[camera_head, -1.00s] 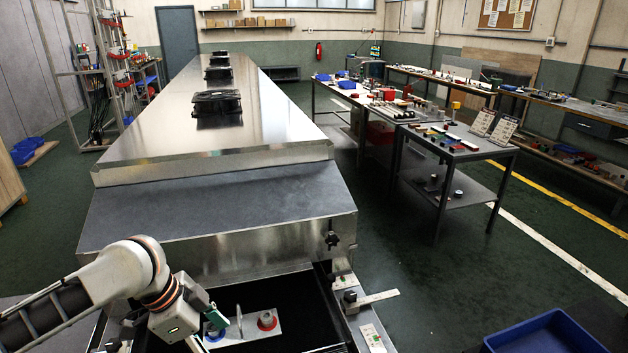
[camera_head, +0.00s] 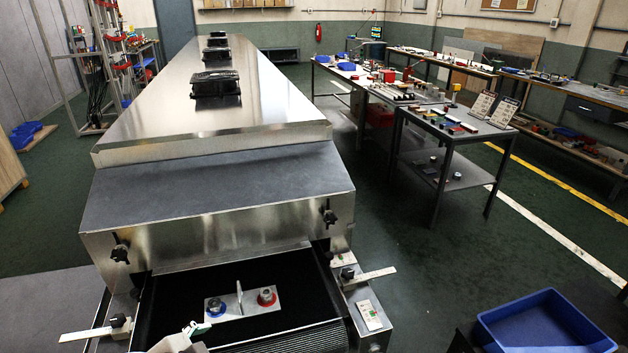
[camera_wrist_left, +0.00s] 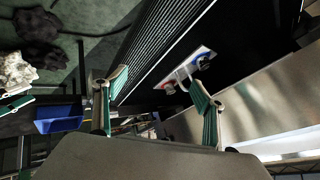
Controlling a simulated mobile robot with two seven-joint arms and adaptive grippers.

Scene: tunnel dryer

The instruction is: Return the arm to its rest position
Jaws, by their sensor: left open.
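My left gripper (camera_wrist_left: 160,79) is open in the left wrist view, with nothing between its two green-padded fingers. In the head view only a pale, green-edged part of it shows at the bottom edge, in front of the dryer's mouth. A metal plate (camera_head: 246,311) with an upright fin, a blue-ringed fitting (camera_head: 215,307) and a red-ringed fitting (camera_head: 267,297) lies on the black belt (camera_head: 180,297). The plate also shows in the left wrist view (camera_wrist_left: 187,70), beyond the fingers and apart from them.
The long steel tunnel dryer (camera_head: 220,226) fills the middle. Clamp knobs and flat metal bars stand at both sides of its mouth. A blue bin (camera_head: 545,325) is at the lower right. Workbenches (camera_head: 450,135) with tools stand to the right, with open floor between.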

